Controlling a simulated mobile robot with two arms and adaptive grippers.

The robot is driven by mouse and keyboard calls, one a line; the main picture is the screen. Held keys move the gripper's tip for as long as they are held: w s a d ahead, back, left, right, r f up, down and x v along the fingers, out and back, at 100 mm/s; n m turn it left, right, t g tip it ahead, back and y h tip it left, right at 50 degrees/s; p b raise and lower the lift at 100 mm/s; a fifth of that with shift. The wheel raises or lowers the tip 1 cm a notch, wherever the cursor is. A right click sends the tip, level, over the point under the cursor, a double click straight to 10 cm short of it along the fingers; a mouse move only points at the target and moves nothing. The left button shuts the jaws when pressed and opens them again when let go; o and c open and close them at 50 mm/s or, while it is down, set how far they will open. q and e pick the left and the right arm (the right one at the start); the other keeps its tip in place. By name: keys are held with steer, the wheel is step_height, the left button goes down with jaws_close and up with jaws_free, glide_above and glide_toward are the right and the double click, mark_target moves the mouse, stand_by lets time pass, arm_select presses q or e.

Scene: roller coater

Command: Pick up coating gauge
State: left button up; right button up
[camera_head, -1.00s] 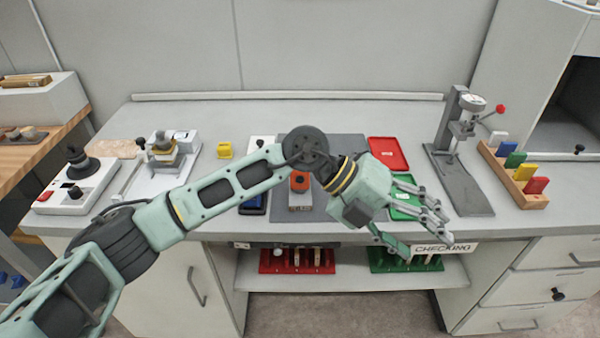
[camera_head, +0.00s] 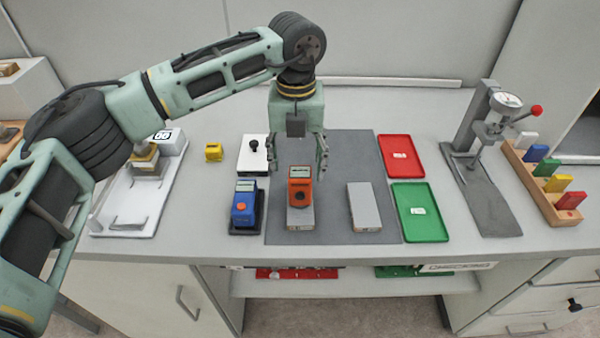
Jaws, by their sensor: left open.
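An orange handheld gauge (camera_head: 300,188) with a small display and a dark button stands on a grey metal block (camera_head: 301,219) on the dark grey mat. A similar blue gauge (camera_head: 243,208) sits in a dark holder to its left. I cannot tell from the picture which one the task calls the coating gauge. My left gripper (camera_head: 298,164) points down with its fingers apart and empty, over or just behind the orange gauge. Any gap between fingers and gauge is hard to judge. My right gripper is not in view.
A second grey block (camera_head: 364,205) lies on the mat (camera_head: 332,231). Red (camera_head: 402,141) and green (camera_head: 438,230) trays lie to its right, then a dial gauge stand (camera_head: 483,190) and a wooden rack (camera_head: 545,208) of coloured pieces. A white scale-like device (camera_head: 130,208) and yellow block (camera_head: 214,152) are left.

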mark_target(298, 173)
arm_select(q)
steer(key=f+p, duration=0.2)
steer(key=f, duration=0.1)
steer(key=shift+s+d+f, duration=0.15)
steer(key=shift+s+f, duration=0.05)
steer(key=shift+s, duration=0.2)
step_height(298, 173, down, 3)
steer(key=shift+w+d+r+p, duration=0.1)
steer(key=shift+w+d+p, duration=0.05)
steer(key=shift+p, duration=0.35)
steer(key=shift+f, duration=0.6)
steer(key=c, duration=0.7)
steer(key=shift+w, duration=0.1)
steer(key=c, duration=0.6)
steer(key=shift+o, duration=0.2)
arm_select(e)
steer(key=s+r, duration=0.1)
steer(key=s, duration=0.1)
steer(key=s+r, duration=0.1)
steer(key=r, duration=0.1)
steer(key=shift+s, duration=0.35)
arm_select(q)
steer(key=shift+r, duration=0.1)
